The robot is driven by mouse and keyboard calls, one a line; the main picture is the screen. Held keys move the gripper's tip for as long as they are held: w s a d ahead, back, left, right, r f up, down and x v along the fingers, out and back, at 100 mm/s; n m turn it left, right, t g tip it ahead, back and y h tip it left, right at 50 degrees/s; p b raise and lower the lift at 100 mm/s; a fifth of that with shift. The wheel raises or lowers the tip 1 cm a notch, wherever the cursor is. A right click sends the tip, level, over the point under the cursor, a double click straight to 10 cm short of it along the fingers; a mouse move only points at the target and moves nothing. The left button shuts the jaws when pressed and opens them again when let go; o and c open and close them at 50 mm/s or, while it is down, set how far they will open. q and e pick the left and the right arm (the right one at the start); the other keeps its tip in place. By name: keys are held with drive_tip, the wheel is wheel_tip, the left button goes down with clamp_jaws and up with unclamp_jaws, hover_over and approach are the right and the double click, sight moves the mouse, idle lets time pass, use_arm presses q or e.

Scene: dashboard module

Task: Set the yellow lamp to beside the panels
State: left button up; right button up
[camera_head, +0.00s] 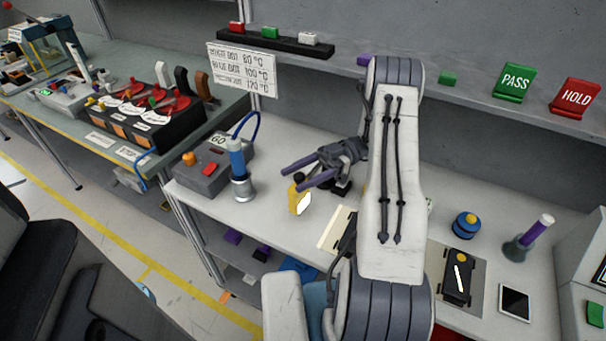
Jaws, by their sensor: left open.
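A small yellow block-like thing with a narrow top and a bright white face (293,203), which looks like the yellow lamp, stands upright on the white bench. My left gripper (291,179) is open, with its two long fingers pointing left at the lamp's top. The lower finger passes in front of the lamp's upper part. I cannot tell whether the fingers touch it. A cream flat panel (331,236) lies on the bench right of the lamp, partly hidden by my arm. My right gripper is not in view.
A grey control box (205,170) and a blue-handled tool in a stand (239,182) are left of the lamp. At right are a black device (457,276), a tablet (514,302) and a purple-handled tool (535,232). A shelf (470,87) runs behind.

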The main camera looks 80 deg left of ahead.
use_arm(q)
drive_tip(key=r, duration=0.1)
drive_tip(key=r+b, duration=0.1)
drive_tip(key=r, duration=0.2)
drive_tip(key=shift+w+d+r, duration=0.25)
drive_tip(key=w+d+r, duration=0.6)
drive_tip(key=d, duration=0.3)
drive_tip(key=shift+w+r, duration=0.2)
drive_tip(key=shift+r, duration=0.1)
